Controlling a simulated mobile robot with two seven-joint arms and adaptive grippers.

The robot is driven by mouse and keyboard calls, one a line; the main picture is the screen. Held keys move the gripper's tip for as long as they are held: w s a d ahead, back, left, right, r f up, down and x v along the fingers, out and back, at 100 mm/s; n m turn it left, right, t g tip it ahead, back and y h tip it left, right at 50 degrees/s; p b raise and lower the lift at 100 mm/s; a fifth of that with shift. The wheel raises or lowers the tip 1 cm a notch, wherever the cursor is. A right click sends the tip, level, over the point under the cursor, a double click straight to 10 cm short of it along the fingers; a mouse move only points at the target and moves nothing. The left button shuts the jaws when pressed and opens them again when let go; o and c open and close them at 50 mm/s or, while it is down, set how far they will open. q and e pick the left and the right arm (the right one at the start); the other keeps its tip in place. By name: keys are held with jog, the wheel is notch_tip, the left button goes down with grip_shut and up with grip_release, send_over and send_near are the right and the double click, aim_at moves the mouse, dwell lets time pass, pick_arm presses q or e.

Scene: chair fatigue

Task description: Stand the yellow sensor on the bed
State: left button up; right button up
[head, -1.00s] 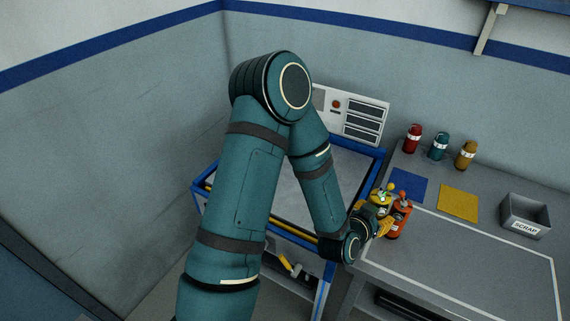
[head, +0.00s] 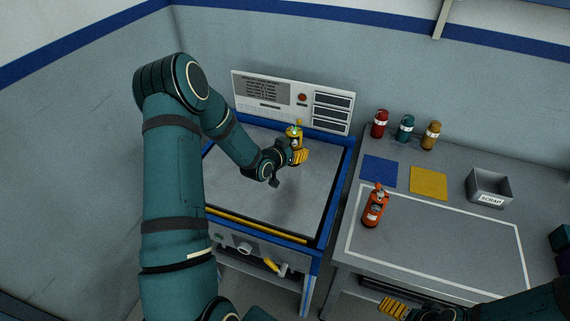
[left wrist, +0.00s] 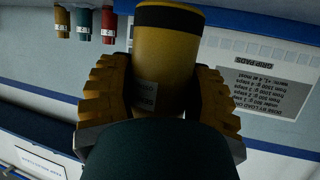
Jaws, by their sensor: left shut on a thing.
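The yellow sensor (head: 294,131) is a small yellow cylinder with a greenish spot near its top. My left gripper (head: 299,155) is shut on it, holding it roughly upright over the back part of the bed (head: 285,200), a flat grey surface inside a blue frame. I cannot tell whether its base touches the bed. In the left wrist view, the sensor (left wrist: 165,60) is a yellow body with a black band between both ridged fingers. My right gripper (head: 393,307) shows partly at the bottom edge, over the bench's front; its opening is unclear.
A control panel (head: 290,99) stands behind the bed. On the bench to the right are an orange bottle (head: 374,208), a blue mat (head: 379,171), a yellow mat (head: 429,181) and a scrap bin (head: 490,187). Red, teal and yellow bottles stand behind. The bed's front is clear.

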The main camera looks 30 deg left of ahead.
aim_at(289, 165)
pick_arm(q)
jog(key=shift+f, duration=3.05)
jog(key=shift+f+b, duration=0.15)
jog(key=shift+b, duration=0.25)
jog(key=o, duration=1.3)
jog(key=shift+c, duration=0.2)
jog(key=shift+r+p, duration=0.2)
jog(key=shift+p, duration=0.1)
jog(key=v, duration=1.2)
